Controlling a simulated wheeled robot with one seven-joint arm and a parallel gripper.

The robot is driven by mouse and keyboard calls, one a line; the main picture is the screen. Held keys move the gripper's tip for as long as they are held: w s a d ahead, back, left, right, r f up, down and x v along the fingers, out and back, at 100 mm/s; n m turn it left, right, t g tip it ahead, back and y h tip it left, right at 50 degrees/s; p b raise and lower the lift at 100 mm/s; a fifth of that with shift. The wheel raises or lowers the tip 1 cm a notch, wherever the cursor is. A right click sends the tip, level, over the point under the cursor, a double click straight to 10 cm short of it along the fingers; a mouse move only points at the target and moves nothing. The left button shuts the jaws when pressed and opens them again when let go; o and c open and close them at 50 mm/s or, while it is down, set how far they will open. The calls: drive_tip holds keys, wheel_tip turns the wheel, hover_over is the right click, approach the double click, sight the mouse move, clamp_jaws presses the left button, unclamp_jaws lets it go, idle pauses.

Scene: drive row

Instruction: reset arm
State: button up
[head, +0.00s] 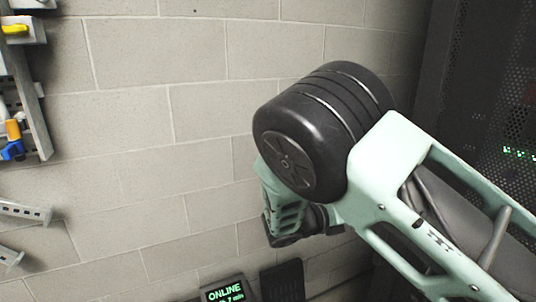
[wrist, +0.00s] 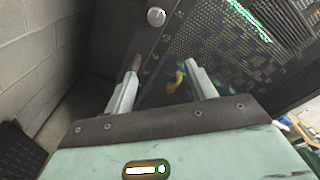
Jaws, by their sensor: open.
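My gripper (wrist: 162,66) is open in the wrist view, with its two pale fingers spread apart and nothing between them. Its fingers point toward a dark perforated cabinet door (wrist: 185,38). In the head view my mint-green arm (head: 400,165), with its large black joint, is bent across the middle and right. The fingers themselves are hidden from the head view behind the arm.
A dark perforated rack (head: 490,110) with green lights stands at the right. A pale block wall (head: 150,170) fills the back. A small screen reading ONLINE (head: 225,291) is at the bottom. A wall rack (head: 30,90) holds coloured items at the left.

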drive_tip(key=s+a+f+m+g+y+b, duration=0.1)
drive_tip(key=s+a+f+m+g+y, duration=0.15)
drive_tip(key=s+m+y, duration=0.35)
drive_tip(key=s+a+f+m+g+y+b, duration=0.1)
drive_tip(key=s+m+g+y, duration=0.15)
drive_tip(key=s, duration=0.55)
drive_tip(key=s+a+r+m+y, duration=0.1)
drive_tip(key=s+a+m+y, duration=0.3)
drive_tip(key=s, duration=0.5)
drive_tip(key=s+a+r+m+y+b, duration=0.1)
drive_tip(key=s+a+m+y, duration=0.3)
drive_tip(key=s+m, duration=0.4)
drive_tip(key=shift+s+a+r+m+b, duration=0.3)
drive_tip(key=shift+s+a+r+m, duration=0.05)
drive_tip(key=shift+a+r+m, duration=0.35)
drive_tip(key=shift+y, duration=0.25)
